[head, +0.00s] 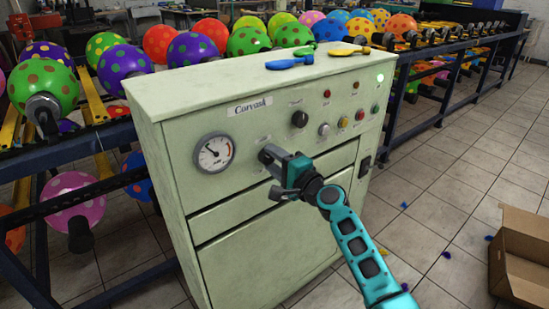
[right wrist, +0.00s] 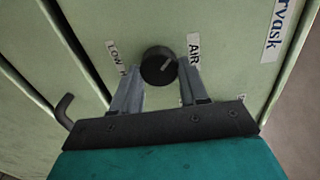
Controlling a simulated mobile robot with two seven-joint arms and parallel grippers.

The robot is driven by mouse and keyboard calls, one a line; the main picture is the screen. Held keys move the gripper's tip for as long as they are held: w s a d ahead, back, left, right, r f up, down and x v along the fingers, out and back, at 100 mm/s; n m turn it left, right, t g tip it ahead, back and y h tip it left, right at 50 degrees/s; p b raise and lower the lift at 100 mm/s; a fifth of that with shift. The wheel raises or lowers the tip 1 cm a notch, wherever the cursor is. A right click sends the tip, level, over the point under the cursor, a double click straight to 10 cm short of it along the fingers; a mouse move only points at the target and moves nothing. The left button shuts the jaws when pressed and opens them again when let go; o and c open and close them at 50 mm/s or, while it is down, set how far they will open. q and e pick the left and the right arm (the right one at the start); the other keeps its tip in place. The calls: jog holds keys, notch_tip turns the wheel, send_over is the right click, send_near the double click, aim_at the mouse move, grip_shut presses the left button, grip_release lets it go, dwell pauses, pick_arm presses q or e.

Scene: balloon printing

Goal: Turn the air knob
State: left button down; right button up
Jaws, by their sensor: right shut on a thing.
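The air knob (right wrist: 159,65) is a round black knob with a pale pointer mark, on the pale green panel beside an "AIR" label (right wrist: 194,50). In the right wrist view my right gripper (right wrist: 158,82) has one finger on each side of it and is shut on it. In the head view my right gripper (head: 279,163) is at the front of the machine (head: 235,212), just right of the round gauge (head: 214,153), and largely covers the knob. A "LOW" label (right wrist: 114,54) is on the other side of the knob. My left gripper is not in view.
Another black knob (head: 299,119) and several coloured buttons are to the right on the panel. Flat blue (head: 290,62) and yellow balloons lie on top. Racks of inflated balloons (head: 193,49) stand behind. An open cardboard box (head: 522,258) is on the floor at right.

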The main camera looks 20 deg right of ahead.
jog(key=shift+m, duration=0.6)
jog(key=o, duration=1)
jog(key=shift+o, duration=0.2)
jog(key=p+v, duration=0.1)
jog(key=v, duration=1.2)
